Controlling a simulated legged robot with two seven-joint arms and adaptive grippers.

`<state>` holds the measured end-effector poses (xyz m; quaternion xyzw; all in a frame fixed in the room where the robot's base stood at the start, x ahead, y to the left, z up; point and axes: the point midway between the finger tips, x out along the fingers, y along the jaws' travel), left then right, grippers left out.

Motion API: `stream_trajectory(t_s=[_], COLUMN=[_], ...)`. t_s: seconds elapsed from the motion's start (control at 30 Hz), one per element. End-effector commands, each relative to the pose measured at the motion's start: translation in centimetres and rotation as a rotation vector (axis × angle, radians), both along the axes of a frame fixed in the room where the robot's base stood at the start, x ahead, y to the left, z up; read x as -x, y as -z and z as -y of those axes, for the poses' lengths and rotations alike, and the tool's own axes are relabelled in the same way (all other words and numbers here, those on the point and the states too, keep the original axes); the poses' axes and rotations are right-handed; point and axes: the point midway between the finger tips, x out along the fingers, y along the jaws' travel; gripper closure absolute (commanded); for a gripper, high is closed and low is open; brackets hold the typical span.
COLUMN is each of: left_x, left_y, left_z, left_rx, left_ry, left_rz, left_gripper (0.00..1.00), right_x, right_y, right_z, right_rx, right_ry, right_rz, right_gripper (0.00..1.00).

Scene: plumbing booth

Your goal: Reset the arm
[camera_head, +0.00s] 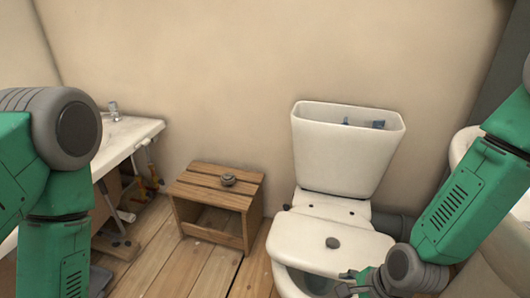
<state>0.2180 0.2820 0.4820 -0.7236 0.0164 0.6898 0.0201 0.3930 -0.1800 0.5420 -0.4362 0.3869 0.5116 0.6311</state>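My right arm comes in from the right. Its gripper (350,284) is low in the view, over the front of the toilet bowl, and only partly shows at the lower edge; I cannot tell whether its fingers are open or shut. My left arm (60,190) fills the left side, bent downward, and its gripper is out of view. The white toilet (335,155) stands in front of me with its tank top open and blue parts (378,124) inside. A round grey piece (333,243) sits on the toilet's white lid (315,228).
A slatted wooden stool (215,200) stands left of the toilet with a small grey round object (228,180) on top. A white sink (130,132) with a tap (113,110) and pipes below is at the left. Plank floor (200,270) shows between.

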Motion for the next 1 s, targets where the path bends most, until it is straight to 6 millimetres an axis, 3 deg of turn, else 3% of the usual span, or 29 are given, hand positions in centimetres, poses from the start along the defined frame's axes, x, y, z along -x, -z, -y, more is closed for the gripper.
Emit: stream_trajectory(t_s=[0.37,0.7,0.83,1.0], left_x=[0.0,0.0,0.0,0.0], left_y=[-3.8,-9.5,-10.6,-10.8], left_z=[0.0,0.0,0.0,0.0], left_rx=[0.0,0.0,0.0,0.0], left_ry=[0.0,0.0,0.0,0.0], left_rz=[-0.001,-0.001,-0.001,-0.001], left_gripper=[0.23,0.23,0.23,0.23], right_x=[5.9,15.0,16.9,17.6], right_y=[-0.4,-3.7,-4.6,-4.9], right_z=[2.8,8.2,9.5,10.1], right_rx=[0.172,0.386,0.42,0.434], right_ry=[-0.465,-1.328,-1.552,-1.658], right_rz=[0.074,0.145,0.155,0.161], right_gripper=[0.06,0.06,0.06,0.06])
